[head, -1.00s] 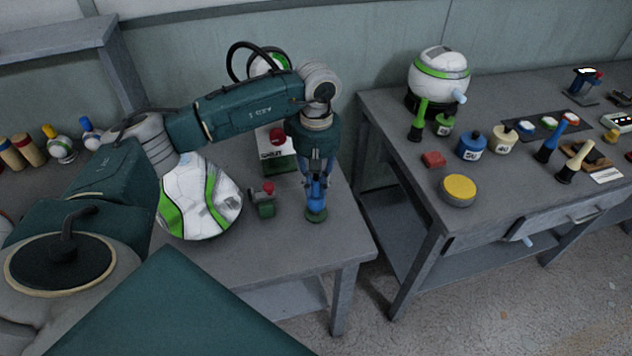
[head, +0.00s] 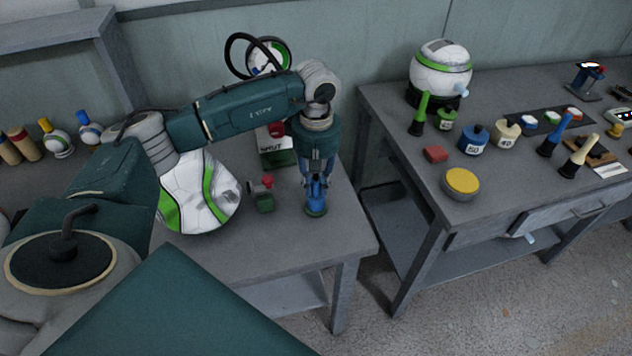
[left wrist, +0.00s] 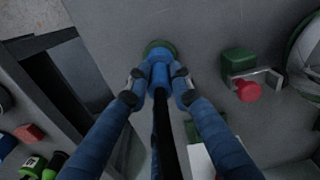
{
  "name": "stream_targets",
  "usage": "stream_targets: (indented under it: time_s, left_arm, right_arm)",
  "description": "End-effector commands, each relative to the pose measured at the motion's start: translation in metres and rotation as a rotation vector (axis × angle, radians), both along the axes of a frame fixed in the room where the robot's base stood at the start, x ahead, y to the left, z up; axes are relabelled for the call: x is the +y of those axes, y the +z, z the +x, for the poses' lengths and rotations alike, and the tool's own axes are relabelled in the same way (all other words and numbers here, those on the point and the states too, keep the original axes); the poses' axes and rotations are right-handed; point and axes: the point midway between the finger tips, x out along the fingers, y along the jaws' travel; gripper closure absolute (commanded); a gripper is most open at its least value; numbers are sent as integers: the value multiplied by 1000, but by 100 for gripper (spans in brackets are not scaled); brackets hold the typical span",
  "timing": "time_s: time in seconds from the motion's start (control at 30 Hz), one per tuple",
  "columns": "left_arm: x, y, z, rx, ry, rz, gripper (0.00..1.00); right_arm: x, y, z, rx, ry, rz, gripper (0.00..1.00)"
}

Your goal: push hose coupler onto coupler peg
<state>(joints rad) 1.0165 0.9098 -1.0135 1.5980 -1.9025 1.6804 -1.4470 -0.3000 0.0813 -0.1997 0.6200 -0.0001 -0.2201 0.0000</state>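The blue hose coupler (left wrist: 160,73) is between the fingertips of my left gripper (head: 316,184). In the left wrist view the fingertips (left wrist: 159,88) press on it from both sides, and a dark hose (left wrist: 162,130) runs back from it. The coupler stands upright over a round green base (left wrist: 160,46) on the left table, which also shows in the head view (head: 316,212). The peg itself is hidden, so I cannot tell how far the coupler sits on it. My right gripper is not in view.
A green block with a red knob (head: 265,195) stands left of the base on the left table (head: 270,240). A white and green ball (head: 198,195) is further left. A gap separates this table from the right table (head: 400,180), which holds several coloured items.

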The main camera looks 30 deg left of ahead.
Motion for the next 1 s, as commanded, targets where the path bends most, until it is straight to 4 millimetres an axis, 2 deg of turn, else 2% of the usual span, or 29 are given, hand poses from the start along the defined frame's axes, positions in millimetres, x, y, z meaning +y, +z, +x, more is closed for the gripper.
stream_targets:
  time_s: [0.03,0.1,0.37,0.47,0.57,0.8,1.0]
  left_arm:
    - [0,1,0,0,0,0,66]
    - [0,1,0,0,0,0,58]
    - [0,1,0,0,0,0,58]
    - [0,7,1,-2,1,-1,58]
    - [0,21,2,-4,1,0,58]
    - [0,73,2,-6,0,-1,58]
    - [-1,106,1,-4,0,-1,58]
  right_arm:
    - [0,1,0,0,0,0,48]
    - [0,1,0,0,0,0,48]
    - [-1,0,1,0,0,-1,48]
    - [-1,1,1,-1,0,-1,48]
    - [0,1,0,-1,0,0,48]
    - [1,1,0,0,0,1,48]
    - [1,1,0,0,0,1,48]
